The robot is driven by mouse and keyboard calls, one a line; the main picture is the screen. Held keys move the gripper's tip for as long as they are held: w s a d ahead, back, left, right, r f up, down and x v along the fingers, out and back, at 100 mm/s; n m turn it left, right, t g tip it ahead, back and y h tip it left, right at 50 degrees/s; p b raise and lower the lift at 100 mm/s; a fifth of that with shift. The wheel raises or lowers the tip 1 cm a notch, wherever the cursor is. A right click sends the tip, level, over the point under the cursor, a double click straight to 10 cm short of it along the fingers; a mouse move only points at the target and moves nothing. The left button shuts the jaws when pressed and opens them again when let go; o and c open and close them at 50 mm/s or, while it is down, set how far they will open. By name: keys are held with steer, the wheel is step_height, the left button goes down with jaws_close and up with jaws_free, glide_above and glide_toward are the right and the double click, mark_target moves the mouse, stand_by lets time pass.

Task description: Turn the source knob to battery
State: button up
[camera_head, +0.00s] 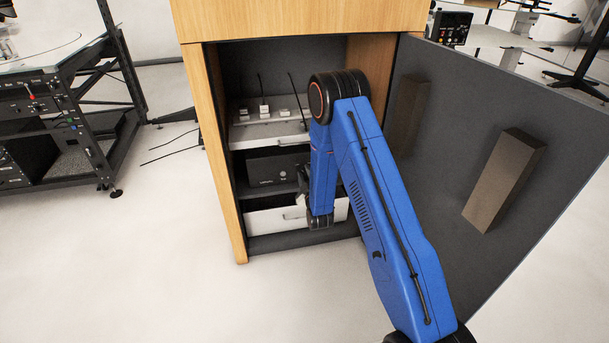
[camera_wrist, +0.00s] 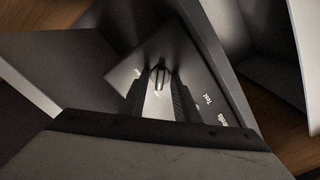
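A dark round knob with a raised grip bar (camera_wrist: 159,76) shows in the wrist view on a light panel. I cannot read which source its bar points to. White lettering "Test" (camera_wrist: 206,98) and another partly legible label lie right of it. My gripper (camera_wrist: 157,84) has its two dark fingers apart, one on each side of the knob, with light panel visible between them. I cannot tell whether either finger touches it. In the head view my arm reaches into the open cabinet (camera_head: 190,95), and my wrist hides the knob.
The cabinet door (camera_head: 440,130) stands open on the right with dark blocks on its inner face. Inside are a pulled-out shelf (camera_head: 265,130) with small white items, a black box (camera_head: 275,168) and a white drawer (camera_head: 270,219). A metal rack (camera_head: 65,110) stands left; floor in front is clear.

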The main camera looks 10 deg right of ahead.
steer(key=c, duration=0.7)
steer(key=shift+o, duration=0.2)
steer(key=m, duration=0.7)
steer(key=shift+d+m, duration=0.1)
steer(key=shift+m, duration=0.2)
steer(key=m, duration=0.5)
steer(key=shift+d, duration=0.1)
steer(key=m, duration=0.5)
steer(key=shift+d+m, duration=0.1)
steer(key=shift+m, duration=0.2)
